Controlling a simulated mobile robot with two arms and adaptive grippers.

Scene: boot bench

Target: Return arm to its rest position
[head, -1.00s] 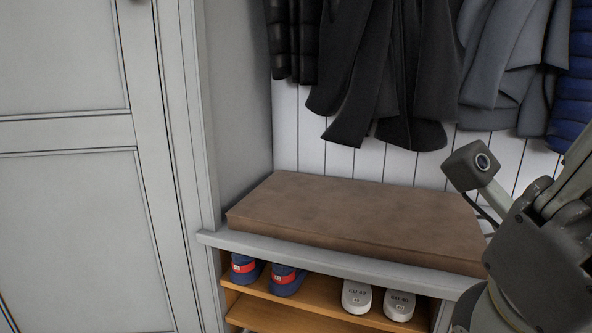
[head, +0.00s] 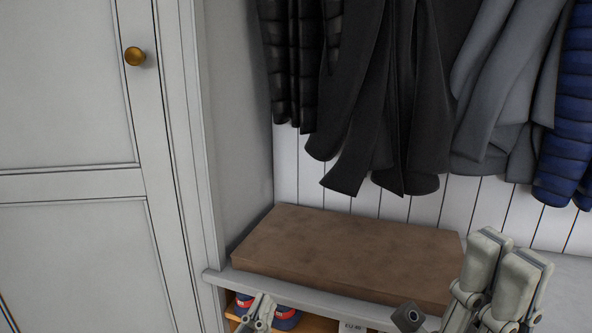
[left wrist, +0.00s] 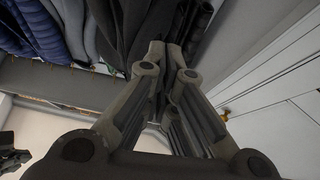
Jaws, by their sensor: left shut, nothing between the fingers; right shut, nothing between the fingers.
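My left gripper (head: 261,308) shows small at the bottom edge of the head view, in front of the shoe shelf. Its fingers are together and hold nothing. In the left wrist view its fingers (left wrist: 168,52) run up the middle and meet, with dark coats behind. My right gripper (head: 506,258) is at the lower right of the head view, fingers pointing up, shut and empty. It overlaps the right end of the bench cushion in the picture; I cannot tell how far apart they are. Most of both arms is outside the head view.
A brown cushion (head: 345,250) lies on the bench (head: 300,293). Blue-and-red shoes (head: 286,318) sit on the shelf below, partly hidden by my left gripper. Dark coats (head: 390,100) and a blue puffer jacket (head: 570,110) hang above. A cabinet door with a brass knob (head: 135,56) stands left.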

